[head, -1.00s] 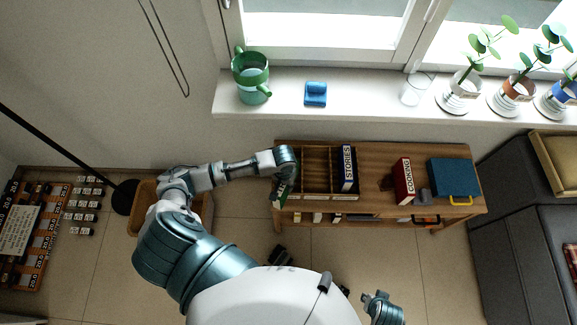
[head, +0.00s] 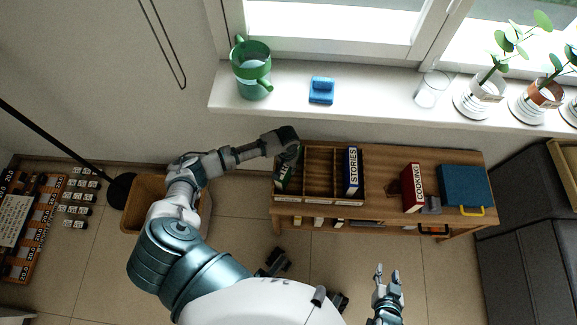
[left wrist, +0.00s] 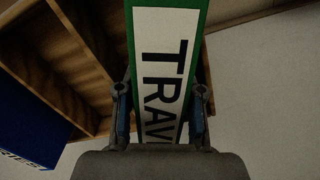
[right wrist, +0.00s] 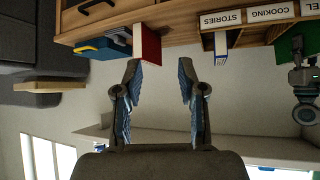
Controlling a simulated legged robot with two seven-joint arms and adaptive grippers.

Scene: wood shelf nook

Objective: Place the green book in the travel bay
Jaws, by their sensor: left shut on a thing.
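The green book (head: 286,178), with a white TRAVEL label (left wrist: 166,75), is held in my left gripper (head: 288,146). The fingers are shut on its two sides in the left wrist view. The book is at the leftmost bay of the wooden organizer (head: 320,202) in the head view, slightly tilted; how deep it sits is unclear. That bay is the travel bay: a label ending in EL (right wrist: 312,5) shows in the right wrist view, beside the green book (right wrist: 296,42). My right gripper (right wrist: 158,85) is open and empty, away from the organizer.
The blue STORIES book (head: 352,172) stands in the organizer's right bay; the middle bay is empty. The red COOKING book (head: 412,188) and a blue case (head: 465,186) are on the wooden cabinet (head: 390,160) to the right. The window sill (head: 380,100) runs behind, holding a green pitcher (head: 252,75).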

